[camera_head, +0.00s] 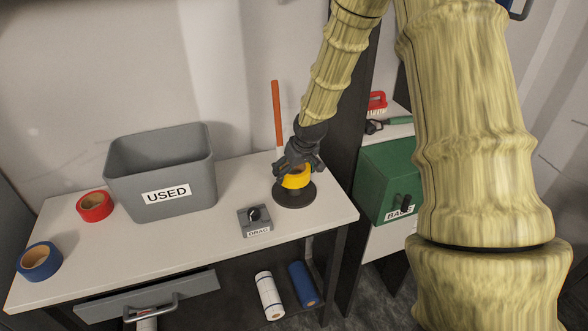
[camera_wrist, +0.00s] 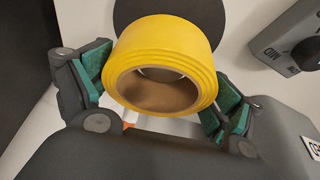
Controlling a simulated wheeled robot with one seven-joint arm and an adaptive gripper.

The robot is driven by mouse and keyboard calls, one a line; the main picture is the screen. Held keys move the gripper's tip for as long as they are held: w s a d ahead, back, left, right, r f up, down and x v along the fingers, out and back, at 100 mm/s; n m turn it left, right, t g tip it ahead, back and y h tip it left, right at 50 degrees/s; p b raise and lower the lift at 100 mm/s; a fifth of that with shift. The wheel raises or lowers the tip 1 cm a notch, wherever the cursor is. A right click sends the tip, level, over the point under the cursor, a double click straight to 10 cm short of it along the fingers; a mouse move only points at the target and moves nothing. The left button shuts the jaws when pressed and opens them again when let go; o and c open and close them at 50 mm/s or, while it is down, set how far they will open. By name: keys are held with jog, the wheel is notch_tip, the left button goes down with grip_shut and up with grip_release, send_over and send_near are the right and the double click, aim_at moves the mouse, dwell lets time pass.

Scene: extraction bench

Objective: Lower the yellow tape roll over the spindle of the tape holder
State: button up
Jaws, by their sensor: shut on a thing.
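The yellow tape roll (camera_head: 297,181) is held in my gripper (camera_head: 298,165) just above the dark round base of the tape holder (camera_head: 294,202). In the wrist view the roll (camera_wrist: 170,52) lies between the green finger pads of my gripper (camera_wrist: 158,95), with its brown core facing the camera. The holder's dark disc (camera_wrist: 185,14) shows behind the roll. A short dark part shows between roll and base in the head view. The spindle cannot be made out, so I cannot tell whether it is inside the core.
A grey box marked DRAG with a knob (camera_head: 254,219) stands close by at front left. An orange rod (camera_head: 277,112) stands behind the holder. A grey USED bin (camera_head: 160,180), red tape (camera_head: 95,206) and blue tape (camera_head: 39,261) are further left. The bench's right edge is near.

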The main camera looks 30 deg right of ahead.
jog(key=shift+f, duration=0.1)
jog(key=o, duration=0.8)
jog(key=shift+r+p, duration=3.4)
jog(key=shift+r, duration=1.15)
